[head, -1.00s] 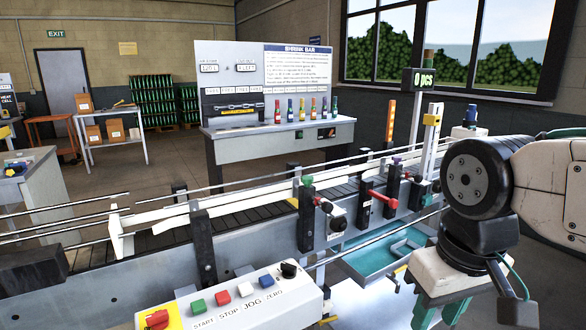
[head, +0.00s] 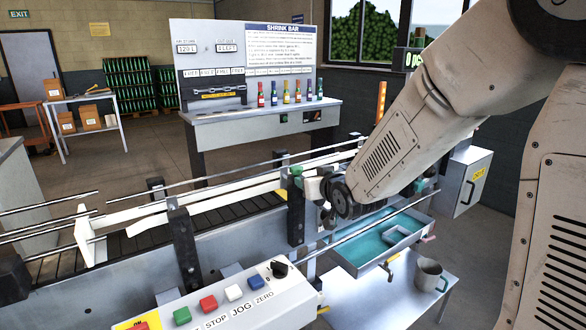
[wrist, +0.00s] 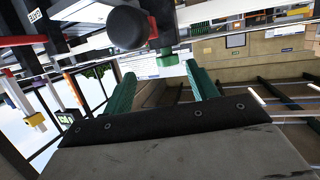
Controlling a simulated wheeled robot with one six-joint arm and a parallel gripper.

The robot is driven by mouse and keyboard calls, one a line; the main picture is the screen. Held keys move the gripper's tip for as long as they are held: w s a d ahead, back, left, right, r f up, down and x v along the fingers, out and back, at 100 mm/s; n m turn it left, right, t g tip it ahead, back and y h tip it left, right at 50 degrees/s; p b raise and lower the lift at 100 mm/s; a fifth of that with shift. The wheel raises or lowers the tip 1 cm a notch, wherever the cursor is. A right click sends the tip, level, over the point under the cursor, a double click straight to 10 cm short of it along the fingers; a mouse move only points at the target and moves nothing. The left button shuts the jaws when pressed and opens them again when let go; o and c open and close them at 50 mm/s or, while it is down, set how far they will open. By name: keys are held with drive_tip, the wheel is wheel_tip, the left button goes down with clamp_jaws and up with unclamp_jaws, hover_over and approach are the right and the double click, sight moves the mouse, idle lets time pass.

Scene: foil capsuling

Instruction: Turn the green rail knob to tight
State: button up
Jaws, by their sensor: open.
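The green rail knob (head: 296,170) sits at the top of a dark post beside the conveyor in the head view. In the wrist view a green knob (wrist: 167,60) shows just beyond the gap between the fingertips, apart from both. My gripper (wrist: 161,74) is open, with two green fingers and nothing between them. In the head view my arm's wrist is close beside the post, and the fingers cannot be told clearly from the knob. A black round knob (wrist: 127,30) and a red part (wrist: 153,28) sit near the green knob. The knob's setting cannot be read.
The conveyor rails (head: 200,205) run along the post. A button box (head: 225,305) stands in front. A teal tray (head: 350,250) and a grey mug (head: 430,275) are at the right. The shrink bar bench (head: 260,113) stands behind.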

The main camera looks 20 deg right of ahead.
sight(294, 167)
drive_tip(key=w+t, duration=0.2)
drive_tip(key=w+a+f+t+y, duration=0.1)
drive_tip(key=shift+w, duration=0.3)
drive_tip(key=w, duration=0.5)
drive_tip(key=w+a, duration=0.1)
drive_tip(key=w, duration=0.1)
drive_tip(key=shift+w, duration=0.3)
drive_tip(key=c, duration=1)
